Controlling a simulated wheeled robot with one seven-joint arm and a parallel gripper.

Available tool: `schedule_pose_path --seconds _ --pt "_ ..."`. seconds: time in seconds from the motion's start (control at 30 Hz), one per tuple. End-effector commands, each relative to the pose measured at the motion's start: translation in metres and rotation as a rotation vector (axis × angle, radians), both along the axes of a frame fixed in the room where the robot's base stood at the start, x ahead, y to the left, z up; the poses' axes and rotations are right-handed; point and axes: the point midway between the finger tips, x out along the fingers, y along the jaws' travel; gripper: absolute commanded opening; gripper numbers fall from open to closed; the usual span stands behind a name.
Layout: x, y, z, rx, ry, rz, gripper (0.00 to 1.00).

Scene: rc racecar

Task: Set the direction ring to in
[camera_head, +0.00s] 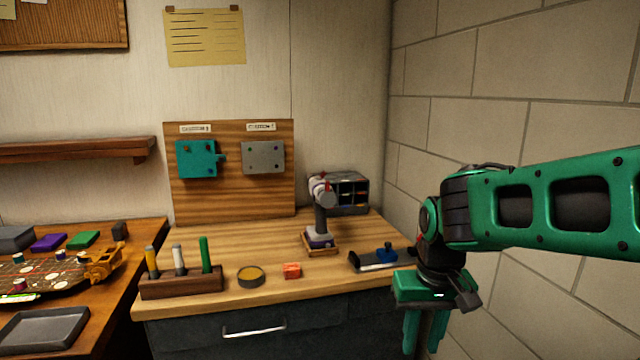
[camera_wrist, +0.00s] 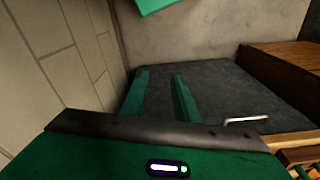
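A grey and dark power driver (camera_head: 321,205) stands upright on a small wooden-edged base (camera_head: 320,247) at the back right of the workbench. A red part (camera_head: 327,187) shows on its head; I cannot tell whether this is the direction ring, nor how the ring is set. My gripper (camera_head: 425,335) hangs fingers down beyond the bench's right end, well apart from the driver. In the wrist view my gripper (camera_wrist: 161,76) has its two green fingers spread with nothing between them. The driver does not show in the wrist view.
A dark tray with a blue tool (camera_head: 385,256) lies at the bench's right edge. A small-parts cabinet (camera_head: 350,193) is behind the driver. A block wall (camera_head: 540,110) bounds the right.

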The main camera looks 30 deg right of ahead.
Motion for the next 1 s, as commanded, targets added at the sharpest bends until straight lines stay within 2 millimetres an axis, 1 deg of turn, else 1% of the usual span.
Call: schedule_pose_path --seconds 0.03,0.07,0.1,0.13,0.17,0.2,0.27,0.3,0.37,0.4,0.47,0.5,0.57,0.6,0.7,0.8,0.9,1.0 --pt "0.019 -0.008 -0.001 -0.032 -0.044 0.01 0.28" --pt "0.032 -0.013 0.0 -0.054 -0.079 0.018 0.28" --pt "0.051 -0.02 0.002 -0.087 -0.132 0.03 0.28" --pt "0.067 -0.025 0.004 -0.112 -0.174 0.039 0.28" --pt "0.082 -0.03 0.006 -0.139 -0.218 0.049 0.28" --pt "0.104 -0.036 0.01 -0.171 -0.278 0.062 0.28" --pt "0.135 -0.044 0.018 -0.22 -0.367 0.081 0.28" --pt "0.155 -0.048 0.024 -0.251 -0.428 0.095 0.28" --pt "0.185 -0.052 0.035 -0.295 -0.522 0.114 0.28" --pt "0.204 -0.055 0.044 -0.325 -0.583 0.126 0.28" --pt "0.231 -0.056 0.057 -0.364 -0.677 0.144 0.28" --pt "0.248 -0.057 0.066 -0.39 -0.74 0.153 0.28" --pt "0.273 -0.056 0.082 -0.427 -0.836 0.169 0.28" --pt "0.288 -0.055 0.094 -0.45 -0.9 0.178 0.28" --pt "0.318 -0.051 0.12 -0.499 -1.048 0.194 0.28" --pt "0.338 -0.045 0.144 -0.539 -1.174 0.204 0.28" --pt "0.35 -0.04 0.162 -0.564 -1.268 0.209 0.28" --pt "0.356 -0.037 0.173 -0.582 -1.326 0.21 0.28"
